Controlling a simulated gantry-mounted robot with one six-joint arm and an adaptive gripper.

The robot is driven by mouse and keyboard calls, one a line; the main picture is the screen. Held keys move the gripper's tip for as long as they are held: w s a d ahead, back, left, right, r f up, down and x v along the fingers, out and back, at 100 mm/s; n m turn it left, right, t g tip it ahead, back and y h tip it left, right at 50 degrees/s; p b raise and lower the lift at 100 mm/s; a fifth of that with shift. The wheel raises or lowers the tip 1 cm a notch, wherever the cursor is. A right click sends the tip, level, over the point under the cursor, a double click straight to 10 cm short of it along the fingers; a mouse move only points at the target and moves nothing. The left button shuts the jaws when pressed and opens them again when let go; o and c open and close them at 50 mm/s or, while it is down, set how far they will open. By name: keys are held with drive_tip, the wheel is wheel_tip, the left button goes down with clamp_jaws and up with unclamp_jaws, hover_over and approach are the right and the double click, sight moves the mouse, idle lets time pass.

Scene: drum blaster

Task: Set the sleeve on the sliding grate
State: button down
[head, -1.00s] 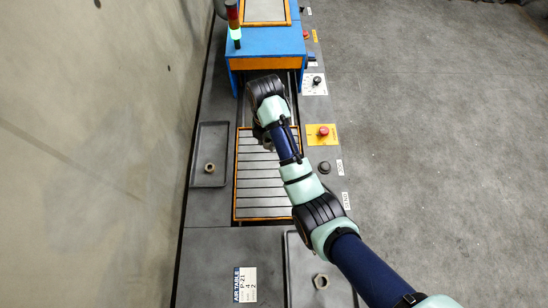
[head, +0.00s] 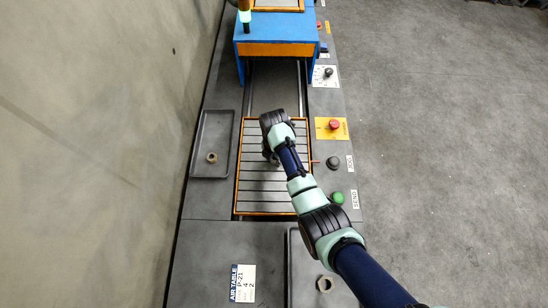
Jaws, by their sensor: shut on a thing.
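The sliding grate (head: 250,196) is a grey slatted panel in an orange frame, in the middle of the head view. My gripper (head: 270,157) is over the upper middle of the grate, pointing down and mostly hidden under my wrist. It is shut on a piece I take to be the sleeve, which my wrist and forearm hide. I cannot tell whether the piece touches the slats. A short reddish-brown bar (head: 314,161) shows at the grate's right edge, just past my forearm; I cannot tell what it belongs to.
A brown ring (head: 211,157) lies in the left tray (head: 196,172). Another ring (head: 325,283) lies in the near tray (head: 302,265). A blue housing (head: 280,26) stands beyond the grate. A red button (head: 335,125), a black button (head: 333,163) and a green button (head: 338,198) line the right side.

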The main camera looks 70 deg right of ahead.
drive_tip(key=shift+w+r, duration=0.1)
drive_tip(key=shift+r, duration=0.05)
drive_tip(key=c, duration=0.8)
unclamp_jaws()
wheel_tip(320, 180, up, 12)
drive_tip(key=p, duration=0.3)
